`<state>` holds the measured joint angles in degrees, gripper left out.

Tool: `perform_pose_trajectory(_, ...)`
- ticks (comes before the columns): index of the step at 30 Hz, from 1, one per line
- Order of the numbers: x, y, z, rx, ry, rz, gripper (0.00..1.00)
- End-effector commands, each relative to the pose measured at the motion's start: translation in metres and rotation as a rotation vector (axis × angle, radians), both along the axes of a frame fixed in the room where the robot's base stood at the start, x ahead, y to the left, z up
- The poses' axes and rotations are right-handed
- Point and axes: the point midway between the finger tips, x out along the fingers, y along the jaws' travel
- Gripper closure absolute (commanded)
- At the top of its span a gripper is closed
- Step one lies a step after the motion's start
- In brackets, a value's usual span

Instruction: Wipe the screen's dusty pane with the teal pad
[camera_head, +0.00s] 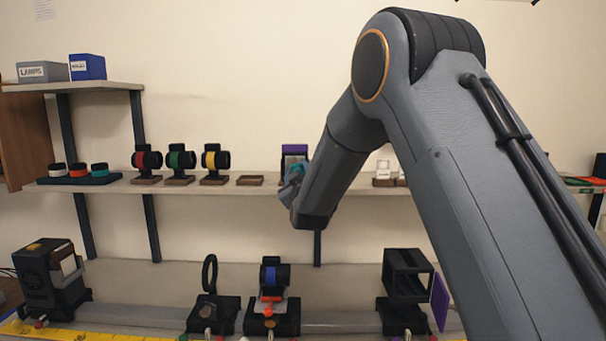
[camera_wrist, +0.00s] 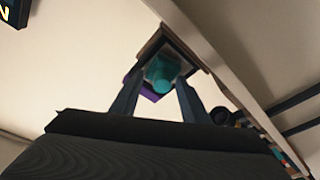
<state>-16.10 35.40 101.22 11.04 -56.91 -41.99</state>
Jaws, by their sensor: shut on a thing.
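The teal pad (camera_wrist: 162,72) is between the two fingers of my gripper (camera_wrist: 160,95) in the wrist view, and the gripper is shut on it. In the head view the teal pad (camera_head: 296,171) shows as a small patch at the end of my arm. The screen (camera_head: 294,149), with a purple edge and a pale pane, stands on the upper shelf directly behind the pad. In the wrist view the screen's dark frame (camera_wrist: 184,46) surrounds the pad from behind. I cannot tell whether the pad touches the pane. My arm and the pad hide the screen's lower part.
On the shelf (camera_head: 115,184) left of the screen are an empty brown stand (camera_head: 250,180) and red, green and yellow ringed lenses (camera_head: 215,160). White items (camera_head: 383,170) stand to the right. Below, the bench holds a blue-ringed lens (camera_head: 276,275) and a purple panel (camera_head: 440,300).

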Motion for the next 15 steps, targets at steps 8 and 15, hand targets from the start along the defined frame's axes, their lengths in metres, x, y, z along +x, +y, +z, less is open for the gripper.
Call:
perform_pose_trajectory(8, 0.001, 0.012, 0.0, 0.001, 0.0, 0.003, 0.77)
perform_pose_trajectory(15, 0.001, 0.03, 0.0, 0.0, -0.001, 0.004, 0.77)
